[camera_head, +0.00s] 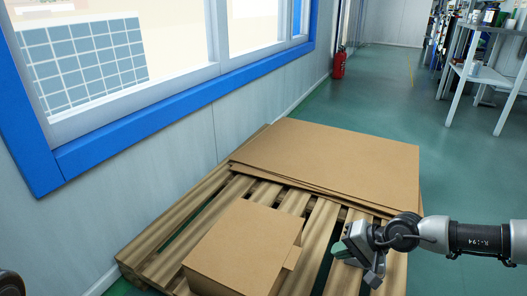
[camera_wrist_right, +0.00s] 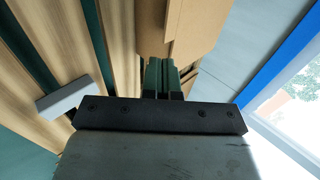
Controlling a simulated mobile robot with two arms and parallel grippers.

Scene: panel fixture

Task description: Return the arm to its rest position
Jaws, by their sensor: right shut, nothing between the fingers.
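My right arm comes in from the right in the head view, over the right side of the wooden pallet. My right gripper (camera_head: 343,250) is shut and empty, just right of the closed cardboard box (camera_head: 240,250). In the right wrist view the two fingers of my right gripper (camera_wrist_right: 164,75) are together with nothing between them. The cardboard box (camera_wrist_right: 200,25) shows beyond the fingertips there. A small dark part at the lower left corner of the head view may be my left arm. My left gripper does not show.
A wooden pallet (camera_head: 190,210) carries the box and a stack of flat cardboard sheets (camera_head: 330,155). A wall with a blue-framed window (camera_head: 180,110) runs along the left. A fire extinguisher (camera_head: 339,64) and a grey shelf (camera_head: 485,75) stand farther back. Green floor is clear at the right.

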